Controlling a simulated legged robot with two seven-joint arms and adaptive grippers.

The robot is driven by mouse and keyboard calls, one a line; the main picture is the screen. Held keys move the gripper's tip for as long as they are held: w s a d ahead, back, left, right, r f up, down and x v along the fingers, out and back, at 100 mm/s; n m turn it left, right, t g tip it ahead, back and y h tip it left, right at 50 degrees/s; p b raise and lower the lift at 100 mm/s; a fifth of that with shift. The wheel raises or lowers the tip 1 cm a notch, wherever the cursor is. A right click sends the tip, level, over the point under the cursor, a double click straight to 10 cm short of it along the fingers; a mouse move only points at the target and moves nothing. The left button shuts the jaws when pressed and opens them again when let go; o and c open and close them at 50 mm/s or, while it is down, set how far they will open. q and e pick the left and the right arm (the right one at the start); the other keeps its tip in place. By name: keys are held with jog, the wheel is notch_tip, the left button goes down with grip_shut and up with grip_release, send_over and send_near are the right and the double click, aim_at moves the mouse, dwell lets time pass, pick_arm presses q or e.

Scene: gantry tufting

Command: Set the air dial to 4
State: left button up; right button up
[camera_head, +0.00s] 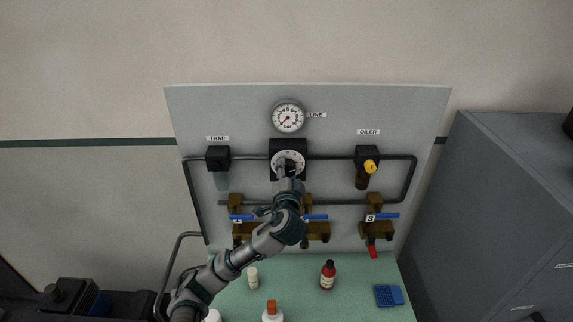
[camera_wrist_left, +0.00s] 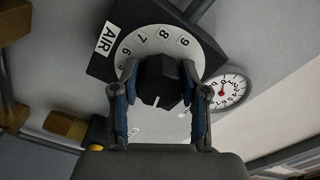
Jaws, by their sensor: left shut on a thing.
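The air dial (camera_head: 289,157) is a round white plate on a black block at the middle of the grey panel. In the left wrist view the dial plate (camera_wrist_left: 140,48) shows the numbers 6 to 9 and an AIR label (camera_wrist_left: 106,38). Its black knob (camera_wrist_left: 157,80) has a white pointer line facing down in that picture. My left gripper (camera_head: 287,170) is shut on the knob, with a blue-padded finger on each side in the left wrist view (camera_wrist_left: 160,92). The number at the pointer is hidden or too unclear to read. My right gripper is not in view.
A pressure gauge (camera_head: 289,117) sits above the dial. A trap (camera_head: 218,159) and an oiler (camera_head: 367,160) flank it. Bottles, including a dark red one (camera_head: 327,277), and a blue block (camera_head: 388,296) stand on the green bench (camera_head: 352,300).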

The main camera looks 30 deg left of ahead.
pick_arm(q)
jog(key=m+p, duration=0.1)
jog(key=m, duration=0.3)
jog(key=shift+f+m, duration=0.15)
jog(key=shift+m, duration=0.15)
jog(key=m, duration=0.4)
jog(key=shift+m, duration=0.3)
jog(key=shift+f, duration=0.1)
jog(key=o, duration=1.1)
jog(key=shift+w, duration=0.1)
jog(key=shift+o, duration=0.2)
jog(key=shift+r, duration=0.2)
jog(key=shift+s+d, duration=0.25)
jog(key=shift+s, duration=0.15)
jog(key=v, duration=1)
jog(key=shift+s+d, duration=0.2)
jog(key=shift+s, duration=0.15)
jog(key=shift+f, duration=0.1)
